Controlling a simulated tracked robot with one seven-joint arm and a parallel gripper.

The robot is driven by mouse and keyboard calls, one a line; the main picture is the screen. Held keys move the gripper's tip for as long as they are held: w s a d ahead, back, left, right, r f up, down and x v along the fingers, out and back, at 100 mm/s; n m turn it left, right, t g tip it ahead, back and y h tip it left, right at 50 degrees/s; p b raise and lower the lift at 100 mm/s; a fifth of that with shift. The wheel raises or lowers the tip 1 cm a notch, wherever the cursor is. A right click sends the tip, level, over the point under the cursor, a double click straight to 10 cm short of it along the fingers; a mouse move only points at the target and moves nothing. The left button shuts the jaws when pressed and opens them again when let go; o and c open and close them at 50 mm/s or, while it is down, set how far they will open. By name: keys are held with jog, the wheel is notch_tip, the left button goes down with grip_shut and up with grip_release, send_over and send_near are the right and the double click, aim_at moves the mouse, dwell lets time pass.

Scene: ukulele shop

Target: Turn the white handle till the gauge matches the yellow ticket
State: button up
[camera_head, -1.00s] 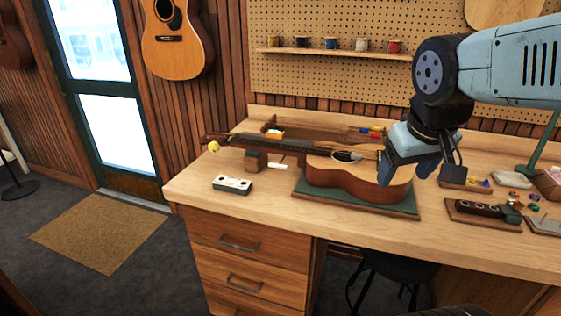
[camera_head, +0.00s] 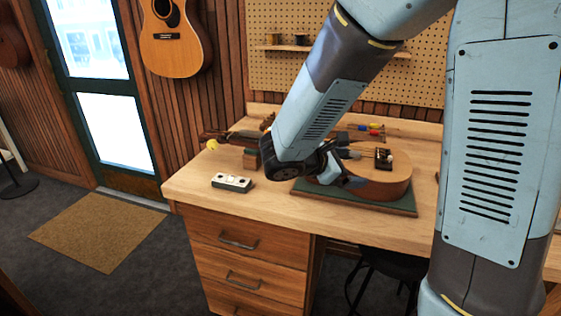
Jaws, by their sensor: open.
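My gripper (camera_head: 352,169) is open and empty, low over the soundhole area of the ukulele (camera_head: 388,184) on the bench. I cannot tell whether it touches the wood. A small yellow piece (camera_head: 212,144) shows at the headstock end; I cannot tell whether it is the ticket. A small white box (camera_head: 232,182) with dark round marks lies in front of the neck; I cannot tell whether it is the gauge. I cannot make out the white handle now; my arm covers much of the neck.
The ukulele rests on a green mat (camera_head: 403,208), its neck on a wooden block (camera_head: 250,158). A dark stool (camera_head: 385,268) stands below.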

jog(key=w+a+f+n+t+y, duration=0.1)
jog(key=a+f+n+t+y, duration=0.1)
jog(key=a+n, duration=0.3)
jog(key=w+a+f+n+t+y, duration=0.1)
jog(key=a+f+n+t, duration=0.3)
jog(key=a, duration=0.5)
jog(key=w+a+f+n+t+y, duration=0.2)
jog(key=w+a+n+t, duration=0.1)
jog(key=a, duration=0.4)
jog(key=shift+w+f+n+t+y, duration=0.1)
jog(key=shift+f+n+t+y, duration=0.1)
jog(key=shift+n+t, duration=0.4)
jog(key=shift+w+f+n+t+y, duration=0.1)
jog(key=shift+f+n+t, duration=0.15)
jog(key=shift+n, duration=0.55)
jog(key=x, duration=1.3)
jog(key=shift+w+d, duration=0.1)
jog(key=shift+w, duration=0.2)
jog(key=shift+c, duration=0.5)
jog(key=c, duration=0.8)
jog(key=shift+n, duration=2)
jog(key=o, duration=0.9)
